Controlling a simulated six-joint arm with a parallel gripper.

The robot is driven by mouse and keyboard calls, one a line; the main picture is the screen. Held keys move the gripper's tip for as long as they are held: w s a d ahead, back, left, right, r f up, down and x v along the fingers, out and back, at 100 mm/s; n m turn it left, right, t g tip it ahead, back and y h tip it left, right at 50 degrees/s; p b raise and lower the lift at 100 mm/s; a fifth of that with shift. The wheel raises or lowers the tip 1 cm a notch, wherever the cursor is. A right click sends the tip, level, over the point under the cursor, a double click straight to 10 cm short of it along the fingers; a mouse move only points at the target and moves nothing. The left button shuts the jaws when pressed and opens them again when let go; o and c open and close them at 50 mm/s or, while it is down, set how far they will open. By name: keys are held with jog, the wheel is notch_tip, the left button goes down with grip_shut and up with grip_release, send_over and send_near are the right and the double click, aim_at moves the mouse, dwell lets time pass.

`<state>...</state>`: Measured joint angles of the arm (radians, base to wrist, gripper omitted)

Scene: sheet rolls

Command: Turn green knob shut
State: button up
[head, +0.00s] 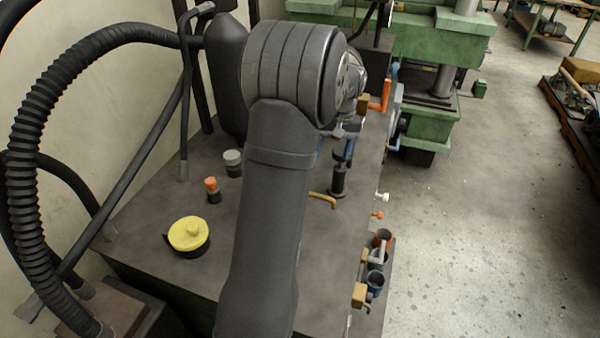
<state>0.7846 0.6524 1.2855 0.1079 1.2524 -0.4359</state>
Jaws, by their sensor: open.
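My gripper (343,131) shows only in small part, beyond the large grey joint of my arm, above the far right part of the dark bench top (150,210). Its jaws are open, and I see nothing held between them. Just below it a black upright post (338,180) with a dark, bluish-green top (343,151) stands on the bench. I cannot tell whether this top is the green knob, or whether the gripper touches it. No other green knob shows on the bench; my arm hides the middle of it.
A yellow round cap (189,233), an orange-topped knob (211,186) and a grey-topped knob (233,160) stand left of my arm. White (383,197) and orange (377,215) knobs and cups (375,282) line the right edge.

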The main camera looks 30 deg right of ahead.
jog(key=s+a+f+n+t+y, duration=0.1)
jog(key=s+a+f+t+y, duration=0.15)
jog(key=s+f+y, duration=0.4)
jog(key=s+d+r+n+t+y, duration=0.1)
jog(key=s+d+r+t+y, duration=0.3)
jog(key=s+t, duration=0.5)
jog(key=shift+t+y, duration=0.45)
jog(key=shift+y, duration=0.1)
jog(key=x, duration=1.8)
jog(key=shift+w+r, duration=0.1)
jog(key=shift+w, duration=0.05)
jog(key=c, duration=1)
